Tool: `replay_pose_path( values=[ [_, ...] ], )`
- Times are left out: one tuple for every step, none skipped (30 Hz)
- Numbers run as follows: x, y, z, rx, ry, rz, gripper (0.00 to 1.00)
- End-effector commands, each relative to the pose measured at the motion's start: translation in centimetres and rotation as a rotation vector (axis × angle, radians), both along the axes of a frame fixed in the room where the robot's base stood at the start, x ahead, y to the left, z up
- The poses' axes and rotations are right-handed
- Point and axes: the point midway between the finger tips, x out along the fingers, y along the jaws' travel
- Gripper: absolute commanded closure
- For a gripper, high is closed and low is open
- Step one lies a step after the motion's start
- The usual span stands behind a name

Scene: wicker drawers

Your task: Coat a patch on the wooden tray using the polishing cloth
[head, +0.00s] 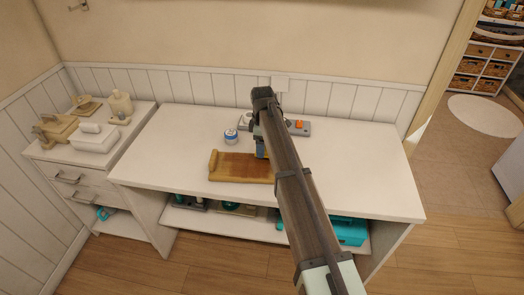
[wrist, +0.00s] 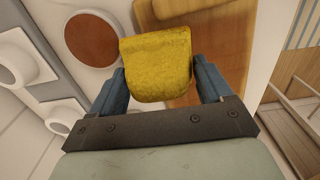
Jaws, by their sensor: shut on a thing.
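The wooden tray (head: 232,168) lies on the white table, near its front edge and left of my arm in the head view. Part of its surface also shows behind my gripper in the wrist view (wrist: 228,45). My gripper (wrist: 157,82) is shut on the yellow polishing cloth (wrist: 155,62), a thick folded-looking pad between the two blue fingers. In the head view my gripper (head: 260,150) is at the tray's right part, and the arm hides the cloth there. I cannot tell whether the cloth touches the tray.
A small blue-and-white tin (head: 231,137) stands just behind the tray. A grey item with an orange part (head: 299,126) lies behind my arm. In the wrist view a brown disc (wrist: 90,39) shows left of the cloth. The table's left part (head: 165,145) is clear.

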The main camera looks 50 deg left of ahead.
Motion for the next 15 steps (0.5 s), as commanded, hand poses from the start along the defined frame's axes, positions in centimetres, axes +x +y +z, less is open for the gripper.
replay_pose_path(
  values=[
    [0.0, 0.0, 0.3, 0.0, 0.0, 0.0, 0.45],
    [0.0, 0.0, 0.6, 0.0, 0.0, 0.0, 0.45],
    [0.0, 0.0, 1.0, 0.0, 0.0, 0.0, 0.45],
    [0.0, 0.0, 1.3, 0.0, 0.0, 0.0, 0.45],
    [0.0, 0.0, 1.5, 0.0, 0.0, 0.0, 0.45],
    [0.0, 0.0, 1.9, -0.001, 0.001, 0.0, 0.45],
    [0.0, 0.0, 2.1, -0.001, 0.001, 0.0, 0.45],
    [0.0, 0.0, 2.4, -0.001, 0.001, 0.0, 0.45],
    [0.0, 0.0, 2.7, -0.001, 0.001, 0.0, 0.45],
    [0.0, 0.0, 3.0, 0.0, 0.0, 0.0, 0.45],
    [0.0, 0.0, 3.3, 0.0, 0.0, 0.0, 0.45],
    [0.0, 0.0, 3.7, 0.0, 0.0, 0.0, 0.45],
    [0.0, 0.0, 4.0, 0.0, 0.0, 0.0, 0.45],
    [0.0, 0.0, 4.2, 0.0, 0.0, 0.0, 0.45],
    [0.0, 0.0, 4.6, -0.001, 0.001, 0.0, 0.45]
  ],
)
